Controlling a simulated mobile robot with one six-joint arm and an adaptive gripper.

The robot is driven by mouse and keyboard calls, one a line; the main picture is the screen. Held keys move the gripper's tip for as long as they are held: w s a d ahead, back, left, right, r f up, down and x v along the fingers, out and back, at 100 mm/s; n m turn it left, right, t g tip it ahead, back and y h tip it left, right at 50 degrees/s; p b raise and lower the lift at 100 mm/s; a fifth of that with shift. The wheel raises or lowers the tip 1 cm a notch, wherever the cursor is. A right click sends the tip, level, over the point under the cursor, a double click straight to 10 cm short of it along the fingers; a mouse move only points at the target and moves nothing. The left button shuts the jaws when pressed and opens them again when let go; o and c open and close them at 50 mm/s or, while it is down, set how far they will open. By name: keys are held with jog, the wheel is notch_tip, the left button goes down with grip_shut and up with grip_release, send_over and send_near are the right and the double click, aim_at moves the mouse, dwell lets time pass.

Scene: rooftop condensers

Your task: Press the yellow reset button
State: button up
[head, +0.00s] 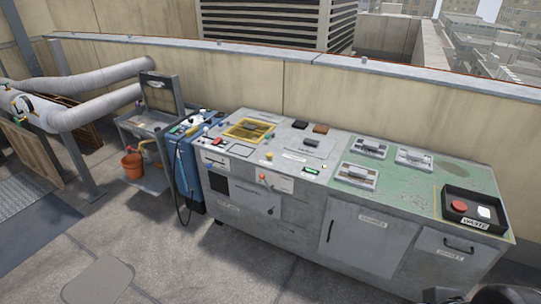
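A small yellow button (269,156) stands on the grey top of the long metal bench, near its front edge and left of the bench's middle. It looks upright and nothing covers it. No lettering on it can be read at this size. My gripper cannot be made out; only dark parts, probably of my arm, show at the bottom right edge, well away from the button.
The bench (300,215) carries a yellow-framed tray (248,131), a red button (218,141), several grey fixtures and a black waste tray (455,219). An orange knob (262,178) is on its front. A blue cart (186,165) stands left. The floor in front is open.

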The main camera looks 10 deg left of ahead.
grip_shut()
dwell(0.9)
dwell(1.3)
